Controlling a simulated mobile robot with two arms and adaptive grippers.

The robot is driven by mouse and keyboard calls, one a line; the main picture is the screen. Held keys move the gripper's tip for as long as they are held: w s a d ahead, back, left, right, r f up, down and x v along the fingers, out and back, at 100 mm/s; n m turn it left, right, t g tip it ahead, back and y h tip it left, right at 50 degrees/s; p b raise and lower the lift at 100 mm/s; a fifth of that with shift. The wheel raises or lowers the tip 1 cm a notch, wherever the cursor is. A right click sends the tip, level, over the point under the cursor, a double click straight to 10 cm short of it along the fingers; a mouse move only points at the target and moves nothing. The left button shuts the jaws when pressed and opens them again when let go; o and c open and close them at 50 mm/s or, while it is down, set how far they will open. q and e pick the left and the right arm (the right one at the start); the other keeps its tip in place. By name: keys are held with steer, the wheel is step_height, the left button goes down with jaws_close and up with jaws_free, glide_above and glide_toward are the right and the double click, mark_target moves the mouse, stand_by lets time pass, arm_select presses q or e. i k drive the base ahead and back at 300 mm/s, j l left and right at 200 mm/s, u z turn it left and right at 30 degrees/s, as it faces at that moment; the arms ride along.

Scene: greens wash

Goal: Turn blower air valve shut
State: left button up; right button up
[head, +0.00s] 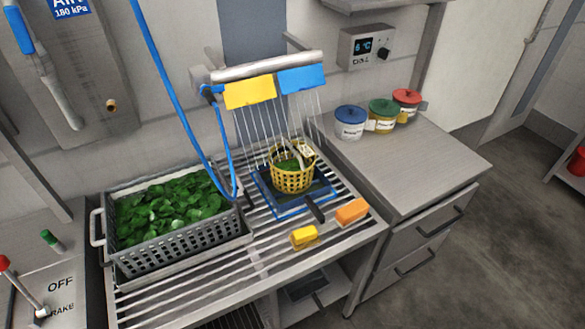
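A grey panel (85,62) at the upper left carries a blue and white label (70,9) reading 180 kPa, its top line cut by the frame edge. A blue handle (19,31) lies roughly in line with a grey pipe (55,95) at the panel's left; it looks like the air valve's lever, but its exact setting is hard to tell. A small brass fitting (111,105) sits low on the panel. A blue hose (168,85) hangs from above to the blower bar (265,66), with thin streaks below it. Neither of my grippers is in view.
A grey basket (190,243) of greens and a yellow basket (293,179) stand on the slatted table. Yellow (304,237) and orange (351,211) blocks lie at its front. A red-knobbed lever (24,291) stands lower left. Lidded jars (350,122) stand on the right counter.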

mark_target(13, 13)
steer(key=u, duration=1.25)
